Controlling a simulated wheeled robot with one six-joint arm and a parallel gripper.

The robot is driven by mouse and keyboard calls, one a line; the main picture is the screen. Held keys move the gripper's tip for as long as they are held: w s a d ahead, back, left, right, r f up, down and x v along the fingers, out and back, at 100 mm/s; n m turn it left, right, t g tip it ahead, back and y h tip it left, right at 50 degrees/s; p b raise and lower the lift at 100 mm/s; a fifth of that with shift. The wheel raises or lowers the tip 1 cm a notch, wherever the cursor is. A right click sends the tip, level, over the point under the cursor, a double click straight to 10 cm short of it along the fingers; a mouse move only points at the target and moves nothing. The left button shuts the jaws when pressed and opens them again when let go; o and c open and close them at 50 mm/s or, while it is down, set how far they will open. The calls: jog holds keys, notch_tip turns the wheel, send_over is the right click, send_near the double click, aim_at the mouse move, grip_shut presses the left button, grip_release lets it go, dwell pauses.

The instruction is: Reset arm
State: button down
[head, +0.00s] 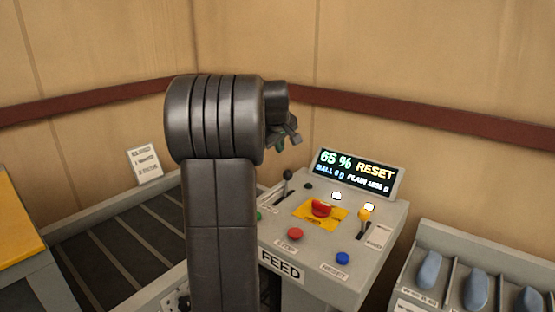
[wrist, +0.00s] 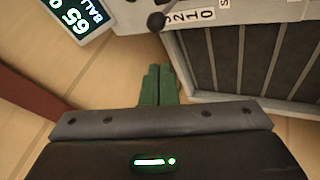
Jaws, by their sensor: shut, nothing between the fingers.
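My gripper (head: 291,133) is up in the air behind my raised arm, above the back left of the control panel, partly hidden by the arm. In the wrist view its green fingers (wrist: 157,86) are together with nothing between them. The FEED control panel (head: 282,225) stands below and to the right. Its display (head: 356,173) reads 65 % RESET, with a smaller line beneath it. The display shows upside down at the top left of the wrist view (wrist: 72,14).
The panel has a red button on a yellow plate (head: 321,208), a black-knobbed lever (head: 286,181), a yellow-knobbed lever (head: 365,222) and a blue button (head: 342,258). A slatted conveyor bed (head: 115,240) lies left. A tray with blue items (head: 428,270) stands right. Walls close the back.

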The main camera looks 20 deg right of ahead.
jog(key=shift+s+d+r, duration=0.1)
jog(key=shift+r, duration=0.35)
jog(key=shift+f, duration=0.1)
jog(key=p, duration=0.1)
send_near(284, 174)
notch_tip(284, 174, down, 3)
jog(key=w+a, duration=0.1)
jog(key=a, duration=0.1)
jog(key=w+d+f, duration=0.2)
jog(key=d, duration=0.1)
jog(key=shift+w+d+f, duration=0.1)
jog(key=shift+w+d, duration=0.1)
jog(key=shift+d, duration=0.05)
jog(key=shift+s+a, duration=0.25)
jog(key=shift+a, duration=0.1)
